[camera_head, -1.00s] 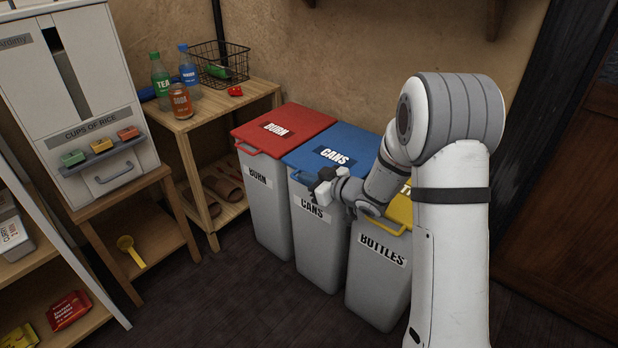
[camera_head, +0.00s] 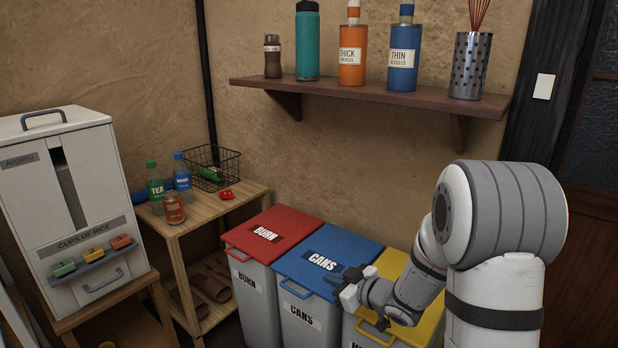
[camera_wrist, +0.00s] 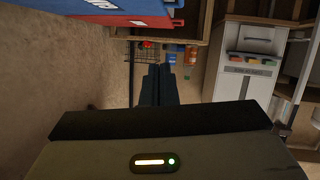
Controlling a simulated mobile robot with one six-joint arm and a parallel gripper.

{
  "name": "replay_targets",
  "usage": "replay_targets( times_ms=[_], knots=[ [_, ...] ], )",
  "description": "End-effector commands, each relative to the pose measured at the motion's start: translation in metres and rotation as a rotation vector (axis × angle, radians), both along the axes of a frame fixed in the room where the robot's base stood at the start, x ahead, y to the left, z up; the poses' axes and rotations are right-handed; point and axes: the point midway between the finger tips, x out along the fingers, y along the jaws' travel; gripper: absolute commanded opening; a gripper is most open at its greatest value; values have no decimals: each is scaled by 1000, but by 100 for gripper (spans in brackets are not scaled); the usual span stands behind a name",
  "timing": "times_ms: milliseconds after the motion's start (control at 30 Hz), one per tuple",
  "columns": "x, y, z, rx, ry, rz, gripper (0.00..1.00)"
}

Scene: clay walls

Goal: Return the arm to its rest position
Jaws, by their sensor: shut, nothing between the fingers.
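My gripper (camera_head: 343,283) is at the end of my folded arm, in front of and a little above the lids of the blue and yellow bins in the head view. In the wrist view my gripper's dark fingers (camera_wrist: 158,72) are together with nothing between them. The wrist view looks sideways toward the wooden side table and the rice dispenser. The fingertips are small in the head view.
The red BURN bin (camera_head: 266,234), blue CANS bin (camera_head: 325,262) and yellow bin (camera_head: 395,265) stand in a row, lids closed. A side table (camera_head: 180,228) holds bottles and a wire basket (camera_head: 212,160). A wall shelf (camera_head: 375,95) and rice dispenser (camera_head: 25,190) are near.

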Motion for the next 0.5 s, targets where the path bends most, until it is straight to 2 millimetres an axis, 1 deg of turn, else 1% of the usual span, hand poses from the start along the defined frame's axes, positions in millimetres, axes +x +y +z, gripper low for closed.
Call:
replay_targets(
  times_ms=[33, 67, 100, 167, 200, 267, 300, 367, 400, 467, 500],
  knots=[
    [2, -11, 42, -52, 5, -69, 0],
    [3, -19, 56, -85, 17, -117, 0],
    [2, -31, 75, -128, 36, -182, 0],
    [-3, -48, 102, -183, 73, -280, 0],
    [-9, -60, 119, -215, 103, -341, 0],
    [-21, -76, 145, -253, 156, -432, 0],
    [-31, -86, 161, -275, 195, -488, 0],
    [-49, -98, 185, -299, 261, -567, 0],
    [-63, -105, 200, -310, 309, -615, 0],
    [-87, -113, 222, -322, 387, -677, 0],
    [-105, -117, 236, -325, 444, -714, 0]
  ],
)
